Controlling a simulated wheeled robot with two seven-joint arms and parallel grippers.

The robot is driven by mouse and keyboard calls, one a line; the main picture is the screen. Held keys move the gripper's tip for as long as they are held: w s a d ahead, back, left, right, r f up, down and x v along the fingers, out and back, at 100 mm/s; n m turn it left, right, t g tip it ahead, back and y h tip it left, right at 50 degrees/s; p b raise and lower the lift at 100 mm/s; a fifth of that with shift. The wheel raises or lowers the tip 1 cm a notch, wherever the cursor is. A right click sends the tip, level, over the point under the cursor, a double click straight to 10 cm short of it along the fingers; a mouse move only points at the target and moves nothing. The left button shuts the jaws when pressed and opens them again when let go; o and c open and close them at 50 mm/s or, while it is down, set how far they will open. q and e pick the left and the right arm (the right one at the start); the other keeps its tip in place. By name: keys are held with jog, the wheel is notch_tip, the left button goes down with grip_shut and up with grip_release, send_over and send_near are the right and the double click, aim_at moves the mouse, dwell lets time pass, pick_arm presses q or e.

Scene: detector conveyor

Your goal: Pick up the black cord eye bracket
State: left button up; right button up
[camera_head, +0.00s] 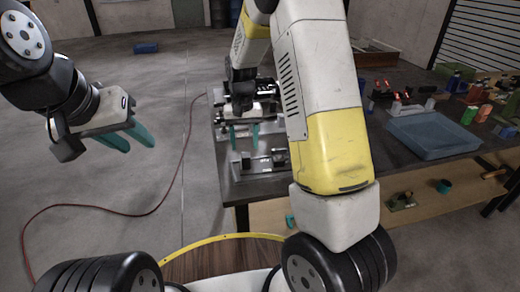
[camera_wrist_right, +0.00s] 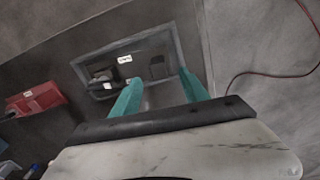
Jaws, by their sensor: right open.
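My right gripper (camera_head: 244,135) has teal fingers and hangs over the left end of the dark workbench. Small black parts (camera_wrist_right: 103,80) lie at the tray's left side, and another dark shape (camera_wrist_right: 157,70) shows between the fingers. I cannot tell which is the black cord eye bracket. My left gripper (camera_head: 132,144) is open and empty over the floor, away from the bench.
A grey fixture with black parts (camera_head: 279,157) sits at the bench's near left corner. A blue bin (camera_head: 432,140) stands on the right of the bench (camera_head: 385,160). A red cable (camera_head: 100,208) crosses the floor.

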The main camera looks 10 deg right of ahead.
aim_at(246, 155)
notch_tip(246, 155, down, 8)
jog(key=shift+d+r, duration=0.1)
jog(key=shift+r, duration=0.05)
grip_shut()
dwell(0.4)
jog(key=shift+w, duration=0.1)
dwell(1.1)
